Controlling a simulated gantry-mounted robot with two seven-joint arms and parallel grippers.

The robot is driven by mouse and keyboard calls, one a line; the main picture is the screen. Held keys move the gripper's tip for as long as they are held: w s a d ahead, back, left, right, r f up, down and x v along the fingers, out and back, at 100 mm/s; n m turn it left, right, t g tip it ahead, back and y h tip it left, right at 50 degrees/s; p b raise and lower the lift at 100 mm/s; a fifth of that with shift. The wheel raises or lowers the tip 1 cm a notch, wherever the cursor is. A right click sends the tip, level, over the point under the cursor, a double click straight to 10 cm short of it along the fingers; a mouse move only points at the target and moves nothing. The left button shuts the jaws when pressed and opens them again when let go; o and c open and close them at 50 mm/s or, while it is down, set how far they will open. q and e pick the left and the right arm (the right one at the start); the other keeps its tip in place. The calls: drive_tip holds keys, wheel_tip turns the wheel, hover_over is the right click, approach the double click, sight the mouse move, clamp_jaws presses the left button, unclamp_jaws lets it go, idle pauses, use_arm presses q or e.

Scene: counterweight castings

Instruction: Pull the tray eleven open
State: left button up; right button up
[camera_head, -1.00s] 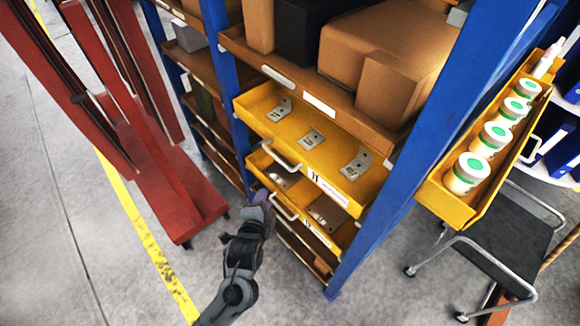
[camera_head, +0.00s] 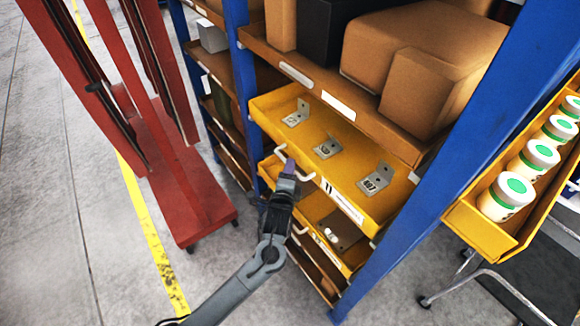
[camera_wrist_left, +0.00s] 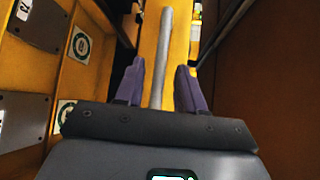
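The yellow tray marked 11 (camera_head: 343,203) sticks out of the blue shelf rack, partly open, with metal brackets (camera_head: 327,148) lying in it. Its pale bar handle (camera_head: 306,178) is on the front face. My left gripper (camera_head: 288,168) is at that handle, its purple fingertips partly covering it. In the left wrist view the two purple fingers (camera_wrist_left: 160,85) are apart, with a grey bar (camera_wrist_left: 164,45) running between them and gaps at both sides. My right gripper is in neither view.
A second yellow tray (camera_head: 350,262) sticks out just below. Cardboard boxes (camera_head: 425,45) fill the shelf above. A red cart (camera_head: 185,195) stands to the left. A yellow bin of green-lidded jars (camera_head: 480,232) is at the right. Grey floor (camera_head: 95,220) is bare at the lower left.

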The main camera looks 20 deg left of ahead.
use_arm(q)
drive_tip(key=shift+x, duration=1.35)
clamp_jaws()
